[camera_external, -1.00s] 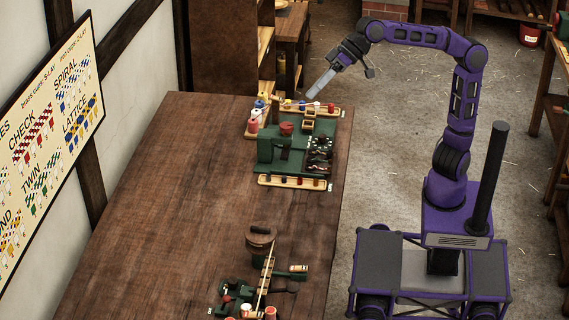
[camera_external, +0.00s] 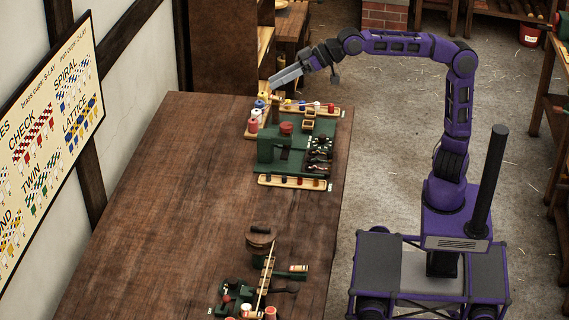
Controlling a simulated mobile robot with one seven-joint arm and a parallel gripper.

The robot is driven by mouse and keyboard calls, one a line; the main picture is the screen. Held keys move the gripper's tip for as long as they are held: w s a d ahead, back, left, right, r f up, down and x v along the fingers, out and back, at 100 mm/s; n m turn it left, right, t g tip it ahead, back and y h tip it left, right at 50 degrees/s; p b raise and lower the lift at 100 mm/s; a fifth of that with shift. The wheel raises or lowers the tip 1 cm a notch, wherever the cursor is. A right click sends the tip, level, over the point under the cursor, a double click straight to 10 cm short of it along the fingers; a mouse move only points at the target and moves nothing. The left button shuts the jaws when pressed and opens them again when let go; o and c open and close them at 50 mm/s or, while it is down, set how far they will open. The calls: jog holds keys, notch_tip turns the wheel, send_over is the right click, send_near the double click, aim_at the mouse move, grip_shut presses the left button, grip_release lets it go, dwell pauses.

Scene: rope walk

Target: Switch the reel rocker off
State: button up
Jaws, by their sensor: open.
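A green machine (camera_external: 268,150) with a red knob (camera_external: 286,127) stands near the far right edge of the wooden table. Dark parts (camera_external: 320,148) sit on its right side. I cannot tell the reel rocker apart at this size, nor its position. My gripper (camera_external: 274,82) is open and empty. It is in the air beyond the machine, above the far end of the table, with its fingers pointing left and slightly down. It touches nothing that I can see.
Wooden trays with coloured spools (camera_external: 256,118) lie around the machine. A second set of gear (camera_external: 262,270) stands at the table's near end. The middle of the table (camera_external: 170,210) is bare. A pattern board (camera_external: 45,140) hangs on the left wall.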

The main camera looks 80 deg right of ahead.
jog(key=shift+w+d+n+t+h+b, duration=0.7)
jog(key=shift+w+n+t, duration=0.8)
jog(key=shift+w, duration=1.4)
jog(key=w+d+r+t, duration=0.1)
jog(key=d+r+t, duration=0.1)
jog(key=d, duration=0.7)
jog(key=s+d+f+m+g, duration=0.3)
jog(key=s+d+f+g, duration=0.15)
jog(key=s+f, duration=0.5)
jog(key=s+a+f+g+h+p, duration=0.1)
jog(key=s+f+g+h, duration=0.15)
jog(key=s+f, duration=0.9)
jog(key=s+f+g+h, duration=0.1)
jog(key=s+f+g, duration=0.3)
jog(key=s+f, duration=0.75)
jog(key=s+d+f+n+g+h+b, duration=0.1)
jog(key=s+d+f+n+g+b, duration=0.55)
jog(key=d+n, duration=0.5)
jog(key=s+d+n+g+h+b, duration=0.1)
jog(key=d+n+g+h, duration=0.4)
jog(key=d, duration=0.5)
jog(key=shift+s+d+n+g+h, duration=0.35)
jog(key=shift+s+n+g, duration=0.45)
jog(key=shift+n, duration=0.25)
jog(key=shift+w, duration=0.1)
